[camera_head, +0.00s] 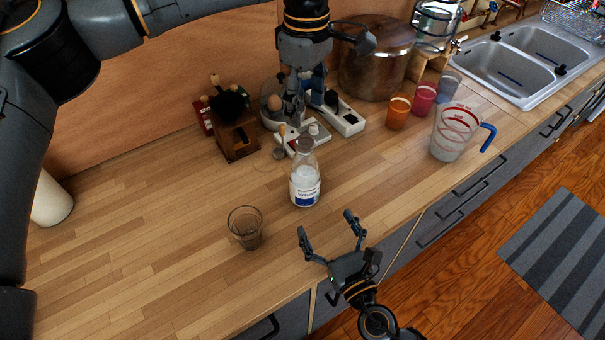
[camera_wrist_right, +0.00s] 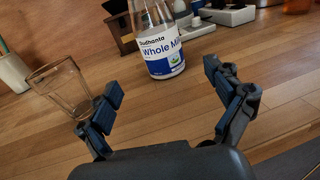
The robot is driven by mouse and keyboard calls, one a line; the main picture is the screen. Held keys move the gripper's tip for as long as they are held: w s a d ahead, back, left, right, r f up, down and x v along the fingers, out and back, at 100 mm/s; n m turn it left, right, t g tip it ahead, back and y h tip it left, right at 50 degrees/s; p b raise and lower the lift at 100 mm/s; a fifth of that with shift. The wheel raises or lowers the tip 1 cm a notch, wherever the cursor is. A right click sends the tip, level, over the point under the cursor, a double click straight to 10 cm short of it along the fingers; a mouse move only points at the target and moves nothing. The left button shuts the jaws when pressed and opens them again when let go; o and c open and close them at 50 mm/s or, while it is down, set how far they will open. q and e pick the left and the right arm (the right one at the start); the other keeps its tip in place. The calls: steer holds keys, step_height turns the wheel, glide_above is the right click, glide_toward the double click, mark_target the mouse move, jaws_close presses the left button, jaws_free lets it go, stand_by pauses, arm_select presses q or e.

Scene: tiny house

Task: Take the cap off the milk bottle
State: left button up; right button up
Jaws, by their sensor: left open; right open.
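The milk bottle (camera_head: 305,186) stands upright on the wooden counter, clear with a white and blue label. Its grey cap (camera_head: 306,144) is on its neck in the head view. In the right wrist view the bottle (camera_wrist_right: 160,50) shows between and beyond the fingers, with its top cut off by the frame. My left gripper (camera_head: 303,105) is open, pointing down above and behind the bottle in the picture, apart from the cap. My right gripper (camera_head: 327,224) is open and empty at the counter's front edge, in front of the bottle, its fingers (camera_wrist_right: 165,98) spread towards it.
An empty glass (camera_head: 246,228) stands left of the bottle, close to my right gripper's left finger in the wrist view. A measuring jug (camera_head: 449,140) and coloured cups are at right.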

mark_target(310, 195)
arm_select(q)
steer(key=shift+w, duration=0.2)
arm_select(e)
steer(key=x, duration=1.1)
steer(key=shift+w+a, duration=0.1)
steer(key=shift+w, duration=0.15)
